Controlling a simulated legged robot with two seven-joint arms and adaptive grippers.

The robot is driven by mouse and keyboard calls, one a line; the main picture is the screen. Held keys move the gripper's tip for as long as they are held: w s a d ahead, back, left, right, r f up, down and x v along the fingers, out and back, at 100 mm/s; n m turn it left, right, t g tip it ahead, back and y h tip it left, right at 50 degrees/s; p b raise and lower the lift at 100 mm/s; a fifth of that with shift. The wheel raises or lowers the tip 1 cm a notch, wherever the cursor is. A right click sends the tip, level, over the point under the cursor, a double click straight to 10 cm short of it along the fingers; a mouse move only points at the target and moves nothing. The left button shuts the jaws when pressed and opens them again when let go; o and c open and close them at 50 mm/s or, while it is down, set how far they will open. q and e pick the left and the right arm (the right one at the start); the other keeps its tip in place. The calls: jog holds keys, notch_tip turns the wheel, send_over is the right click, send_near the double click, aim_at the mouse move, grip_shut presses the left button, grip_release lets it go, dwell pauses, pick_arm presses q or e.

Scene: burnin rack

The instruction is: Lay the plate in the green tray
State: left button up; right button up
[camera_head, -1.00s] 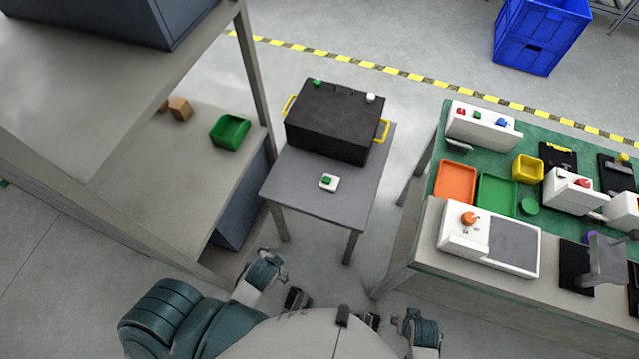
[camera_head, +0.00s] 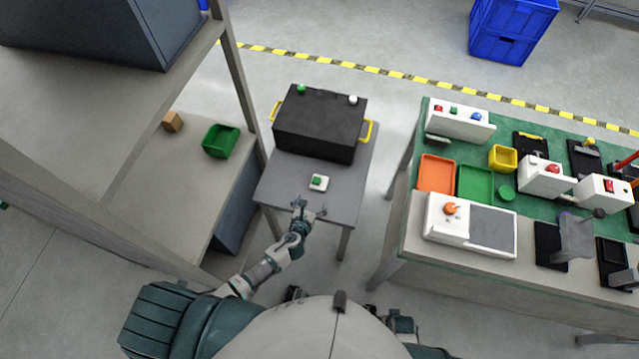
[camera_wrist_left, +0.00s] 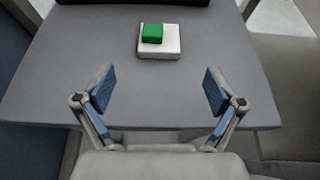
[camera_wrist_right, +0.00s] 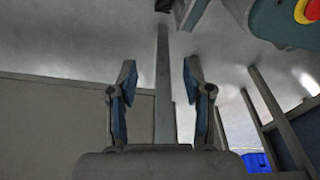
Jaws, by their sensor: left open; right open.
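A small white square plate-like piece (camera_head: 321,187) with a green block (camera_head: 316,181) on top lies on the small grey table; I cannot tell for sure that it is the plate. It also shows in the left wrist view (camera_wrist_left: 160,47). My left gripper (camera_head: 310,207) is open and empty over the table's front edge, just short of the white piece, which lies ahead of its spread fingers (camera_wrist_left: 159,90). The flat green tray (camera_head: 463,194) lies on the right-hand bench beside an orange tray. My right gripper (camera_wrist_right: 160,78) is open and empty, low and away from the tables.
A black box (camera_head: 319,130) with yellow handles fills the back of the small table (camera_head: 347,205). A green bin (camera_head: 221,141) and a brown block (camera_head: 172,122) stand on the left rack's shelf. The right bench holds an orange tray (camera_head: 436,173), a yellow bin (camera_head: 503,158) and several devices.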

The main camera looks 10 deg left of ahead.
aim_at(318, 185)
pick_arm(q)
jog(key=b+x, duration=0.1)
jog(key=x, duration=0.4)
jog(key=shift+w, duration=0.2)
jog(key=b+x, duration=0.2)
jog(key=x, duration=0.2)
jog(key=shift+f, duration=0.2)
jog(key=shift+w, duration=0.2)
jog(key=shift+r, duration=0.1)
jog(key=c, duration=1.3)
pick_arm(e)
jog(key=w+r, duration=0.3)
jog(key=r, duration=0.5)
jog(key=shift+w+a+r, duration=0.25)
pick_arm(q)
jog(key=shift+c, duration=0.2)
